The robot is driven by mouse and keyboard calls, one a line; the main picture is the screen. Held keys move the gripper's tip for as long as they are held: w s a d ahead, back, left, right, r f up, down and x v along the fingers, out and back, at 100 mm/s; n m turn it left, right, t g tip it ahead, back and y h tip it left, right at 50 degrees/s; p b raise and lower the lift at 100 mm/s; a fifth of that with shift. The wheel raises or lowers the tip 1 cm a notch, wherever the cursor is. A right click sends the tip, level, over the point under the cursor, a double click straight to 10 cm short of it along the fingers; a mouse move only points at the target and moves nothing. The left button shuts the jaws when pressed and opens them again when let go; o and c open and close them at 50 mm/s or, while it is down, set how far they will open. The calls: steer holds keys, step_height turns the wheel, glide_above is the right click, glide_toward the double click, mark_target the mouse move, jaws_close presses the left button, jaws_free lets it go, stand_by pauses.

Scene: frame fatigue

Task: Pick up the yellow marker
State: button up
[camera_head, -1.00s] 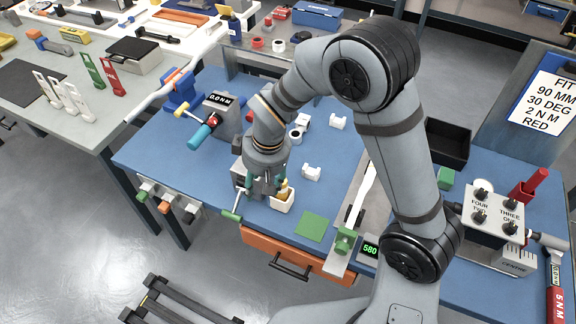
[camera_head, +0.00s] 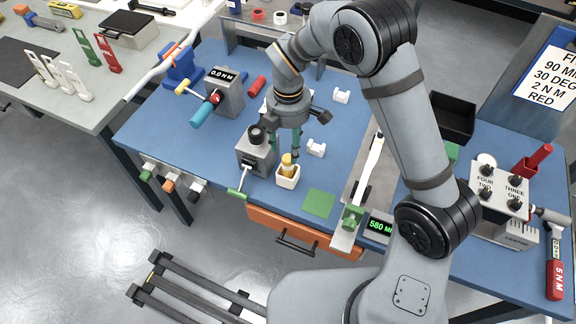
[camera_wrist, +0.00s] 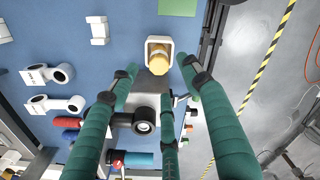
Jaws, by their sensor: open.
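The yellow marker (camera_head: 287,161) stands upright in a small white cup (camera_head: 288,180) near the front edge of the blue bench. Only its upper part shows. In the wrist view the yellow marker (camera_wrist: 159,60) appears end-on in the white cup (camera_wrist: 150,42), just beyond my fingertips. My gripper (camera_head: 286,152) has green fingers, spread and empty, pointing down just behind the cup in the head view. In the wrist view my gripper (camera_wrist: 157,76) has its fingertips on either side of the marker in the picture. I cannot tell whether any finger touches it.
A grey block with a black knob (camera_head: 256,137) stands close left of the cup. A green square (camera_head: 319,203) lies to the right. White brackets (camera_head: 316,148) stand behind. A grey rail fixture (camera_head: 352,205) is farther right. An orange drawer (camera_head: 300,234) is below the bench edge.

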mark_target(288, 158)
steer(key=shift+w+a+f+p, duration=0.1)
steer(key=shift+f+p, duration=1.2)
steer(key=shift+f, duration=2.45)
steer(key=c, duration=0.3)
jaws_close()
